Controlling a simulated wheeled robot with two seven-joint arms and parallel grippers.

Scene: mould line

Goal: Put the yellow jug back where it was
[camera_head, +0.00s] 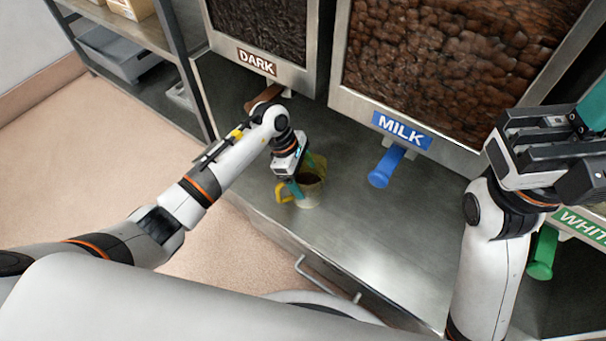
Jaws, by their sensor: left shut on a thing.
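The yellow jug (309,199) is on or just above the steel counter, near its front edge, below and right of the DARK dispenser. Its yellow handle points left and something dark shows inside it. My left gripper (299,183) reaches down from above and is shut on the jug; its teal fingers are partly hidden by the jug and the gripper body. My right gripper (592,108) is raised at the right edge, partly cut off by the frame, so its jaws cannot be judged.
The DARK dispenser (268,66) has a brown lever (264,97). The MILK dispenser (440,150) has a blue lever (384,168) right of the jug. A green lever (542,253) sits under the WHITE label. The steel counter (385,240) is clear in the middle. A shelf rack (178,50) stands left.

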